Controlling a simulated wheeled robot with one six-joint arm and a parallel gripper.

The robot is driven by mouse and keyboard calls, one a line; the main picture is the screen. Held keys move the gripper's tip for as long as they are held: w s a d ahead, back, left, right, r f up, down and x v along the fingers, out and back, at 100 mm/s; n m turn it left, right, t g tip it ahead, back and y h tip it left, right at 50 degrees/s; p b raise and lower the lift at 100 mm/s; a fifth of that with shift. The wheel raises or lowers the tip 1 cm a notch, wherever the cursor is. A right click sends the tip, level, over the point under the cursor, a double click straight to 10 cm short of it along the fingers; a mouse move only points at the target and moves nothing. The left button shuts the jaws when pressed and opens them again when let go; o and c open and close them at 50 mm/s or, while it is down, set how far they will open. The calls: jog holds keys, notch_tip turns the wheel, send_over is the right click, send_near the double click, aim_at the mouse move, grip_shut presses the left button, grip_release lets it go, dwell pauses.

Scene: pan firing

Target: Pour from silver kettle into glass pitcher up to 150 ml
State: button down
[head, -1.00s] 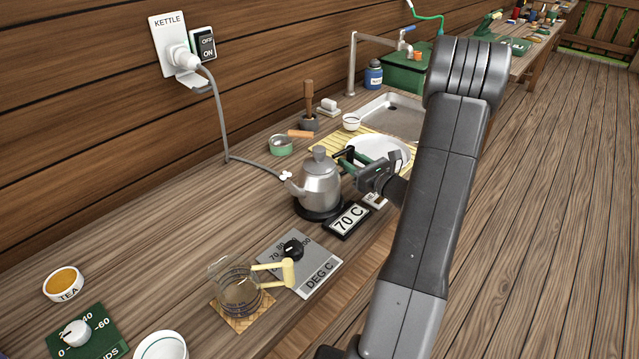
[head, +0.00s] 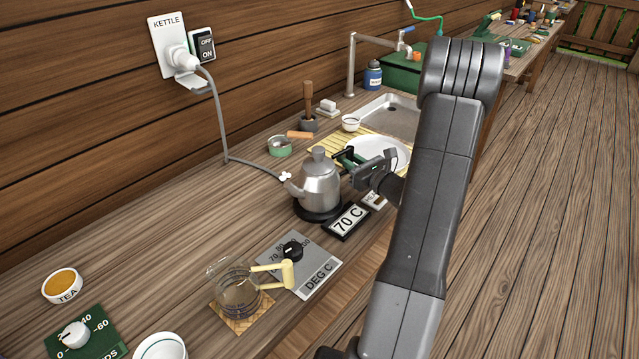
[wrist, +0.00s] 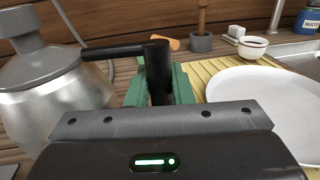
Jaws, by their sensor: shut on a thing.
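The silver kettle (head: 318,188) stands upright on its black base (head: 316,212), its spout pointing left. In the wrist view the kettle (wrist: 48,85) fills the left side, with its black handle (wrist: 158,70) reaching right. My gripper (head: 352,163) is at the kettle's right side, its green fingers (wrist: 182,88) shut on the black handle. The glass pitcher (head: 236,290), with a pale yellow handle (head: 287,273), stands on a woven mat (head: 262,310) at the front left. Its fill level is hard to read.
A temperature dial panel (head: 318,262) lies between pitcher and kettle, and a 70 C display (head: 347,221) is before the kettle. A white plate (head: 385,150) is behind my gripper. A tea bowl (head: 62,285) and a timer dial (head: 80,335) are far left.

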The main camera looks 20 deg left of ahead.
jog(key=shift+r+p, duration=1.45)
jog(key=shift+r, duration=1.5)
